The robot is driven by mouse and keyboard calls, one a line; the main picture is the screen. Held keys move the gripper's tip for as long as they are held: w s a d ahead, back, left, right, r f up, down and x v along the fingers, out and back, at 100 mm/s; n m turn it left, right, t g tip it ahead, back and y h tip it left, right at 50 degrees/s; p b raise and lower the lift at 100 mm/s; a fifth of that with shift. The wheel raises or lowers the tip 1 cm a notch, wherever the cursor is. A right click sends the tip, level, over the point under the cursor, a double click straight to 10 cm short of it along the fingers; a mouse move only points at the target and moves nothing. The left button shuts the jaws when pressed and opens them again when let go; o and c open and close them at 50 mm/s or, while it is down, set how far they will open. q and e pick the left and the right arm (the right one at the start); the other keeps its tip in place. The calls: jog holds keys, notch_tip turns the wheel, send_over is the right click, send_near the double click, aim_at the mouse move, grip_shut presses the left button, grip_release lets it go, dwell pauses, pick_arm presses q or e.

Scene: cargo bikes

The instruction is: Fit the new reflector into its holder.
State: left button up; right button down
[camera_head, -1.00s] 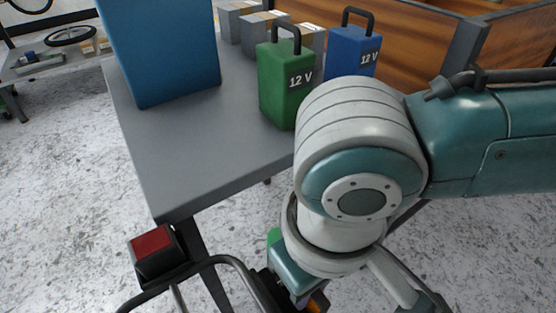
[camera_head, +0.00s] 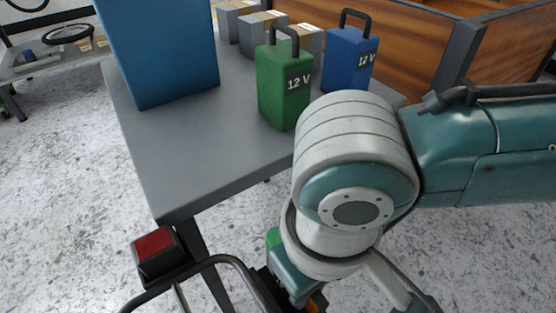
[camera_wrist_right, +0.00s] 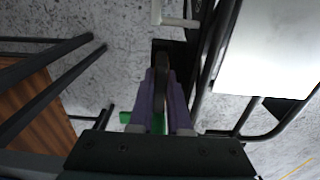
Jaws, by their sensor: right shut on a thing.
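In the right wrist view the two purple fingers of my right gripper (camera_wrist_right: 161,112) are shut on a thin dark thing (camera_wrist_right: 161,75) seen edge-on. I cannot tell from its face whether it is the reflector. In the head view my right arm hides most of this gripper, and a small orange patch (camera_head: 317,303) shows below the wrist. A red block in a black housing (camera_head: 154,252) sits on a black tube frame at the lower left, left of my wrist. The reflector's holder cannot be made out clearly. My left gripper is out of view.
A grey table (camera_head: 180,165) carries a tall blue box (camera_head: 160,55), a green 12 V battery (camera_head: 283,90), a blue 12 V battery (camera_head: 349,58) and grey boxes. Black tubes (camera_wrist_right: 208,60) run close beside the fingers, with a white panel (camera_wrist_right: 268,45) to the right.

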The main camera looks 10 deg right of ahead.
jog(key=shift+f, duration=0.3)
dwell(0.4)
jog(key=shift+f+b, duration=0.45)
jog(key=shift+f, duration=0.2)
jog(key=shift+r, duration=0.15)
jog(key=shift+r+p, duration=0.85)
jog(key=shift+p, duration=0.45)
jog(key=shift+f+b, duration=0.55)
jog(key=shift+f, duration=0.45)
jog(key=shift+r, duration=0.15)
jog(key=shift+r+p, duration=0.85)
jog(key=shift+p, duration=0.45)
